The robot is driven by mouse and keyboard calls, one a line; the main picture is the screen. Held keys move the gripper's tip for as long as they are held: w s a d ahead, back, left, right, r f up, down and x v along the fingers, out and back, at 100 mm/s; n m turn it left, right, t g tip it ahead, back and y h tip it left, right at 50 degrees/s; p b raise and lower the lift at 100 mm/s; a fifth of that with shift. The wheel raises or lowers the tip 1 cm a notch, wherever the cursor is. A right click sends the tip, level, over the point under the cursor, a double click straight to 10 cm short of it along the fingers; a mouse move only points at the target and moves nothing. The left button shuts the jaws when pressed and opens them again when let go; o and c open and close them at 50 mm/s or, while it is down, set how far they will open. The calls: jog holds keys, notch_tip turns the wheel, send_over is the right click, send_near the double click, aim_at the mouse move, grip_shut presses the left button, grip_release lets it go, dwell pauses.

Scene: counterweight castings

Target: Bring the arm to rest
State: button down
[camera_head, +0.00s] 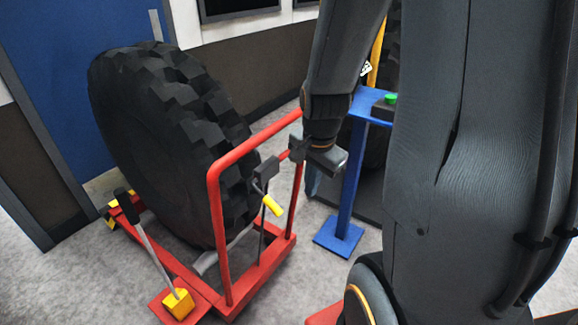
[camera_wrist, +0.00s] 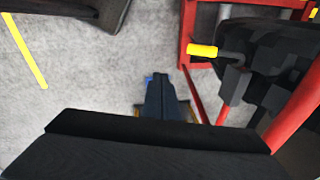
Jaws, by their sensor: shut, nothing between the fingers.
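My gripper (camera_head: 328,158) hangs at the end of my dark arm, near the middle of the head view. It appears just right of the red frame's upper corner and in front of the blue post; I cannot tell the exact gap. In the wrist view its dark fingers (camera_wrist: 161,88) are together above bare grey floor, with nothing held. My arm's large dark links fill the right of the head view and hide what is behind them.
A red wheeled frame (camera_head: 216,235) holds a big black tyre (camera_head: 150,130); its yellow crank handle (camera_head: 272,205) also shows in the wrist view (camera_wrist: 202,50). A blue stand (camera_head: 345,190) with a green button (camera_head: 390,98) stands right. A yellow-based lever (camera_head: 178,302) stands at front left.

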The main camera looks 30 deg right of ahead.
jog(key=shift+a, duration=0.1)
jog(key=s+a+r+n+g, duration=0.1)
jog(key=s+a+r+n, duration=0.1)
jog(key=s+a+n, duration=0.4)
jog(key=a+n, duration=0.5)
jog(key=n, duration=0.3)
